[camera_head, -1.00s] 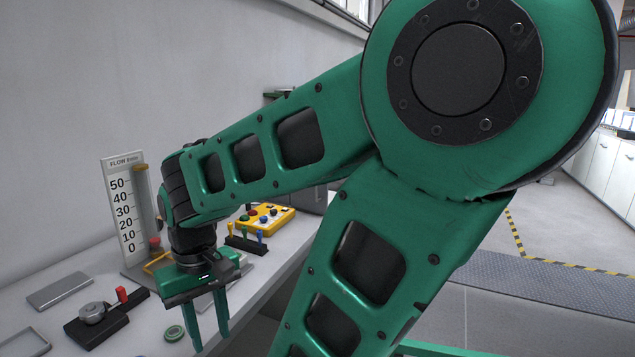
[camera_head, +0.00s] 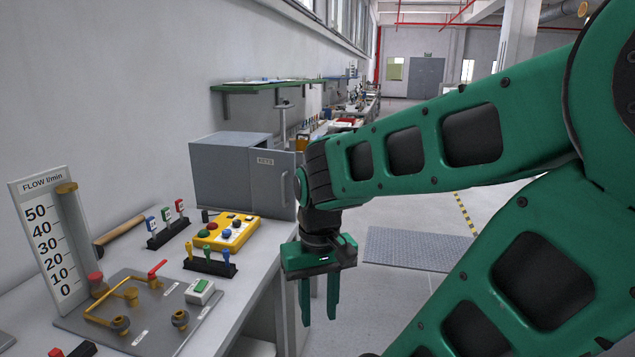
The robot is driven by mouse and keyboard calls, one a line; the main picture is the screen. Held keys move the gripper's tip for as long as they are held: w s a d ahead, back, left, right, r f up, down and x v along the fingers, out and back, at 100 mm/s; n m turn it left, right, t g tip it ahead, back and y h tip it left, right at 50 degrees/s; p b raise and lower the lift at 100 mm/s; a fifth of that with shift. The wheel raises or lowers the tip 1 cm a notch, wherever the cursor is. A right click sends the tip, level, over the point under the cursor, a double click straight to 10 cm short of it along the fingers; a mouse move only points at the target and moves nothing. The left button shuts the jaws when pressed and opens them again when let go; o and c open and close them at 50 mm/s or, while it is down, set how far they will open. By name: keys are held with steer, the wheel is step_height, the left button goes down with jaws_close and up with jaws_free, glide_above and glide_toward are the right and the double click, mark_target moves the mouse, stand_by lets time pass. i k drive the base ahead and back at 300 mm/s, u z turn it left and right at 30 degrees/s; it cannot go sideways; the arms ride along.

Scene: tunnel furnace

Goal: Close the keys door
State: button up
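The grey key cabinet (camera_head: 220,172) stands at the far end of the workbench, by the wall. Its door (camera_head: 272,187), marked KEYS, stands open, swung out to the right from the cabinet's near edge, with the labelled face toward me. The cabinet's inside is hidden behind the door. My gripper (camera_head: 319,318) points down past the bench's right edge, to the right of and nearer than the door, and apart from it. Its two fingers are spread, with nothing between them. My forearm passes just right of the door's outer edge.
On the bench are a yellow button box (camera_head: 222,236), racks of coloured keys (camera_head: 209,264), a hammer (camera_head: 120,229), a flow gauge (camera_head: 45,240) and a valve plate (camera_head: 140,310). A green shelf (camera_head: 275,84) hangs behind. The floor (camera_head: 400,222) right of the bench is open.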

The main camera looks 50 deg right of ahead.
mark_target(273, 172)
steer(key=z, duration=1.95)
steer(key=k, duration=0.95)
steer(key=u, duration=0.75)
steer(key=i, duration=1)
steer(key=u, duration=0.05)
steer(key=k, duration=0.3)
steer(key=z, duration=0.05)
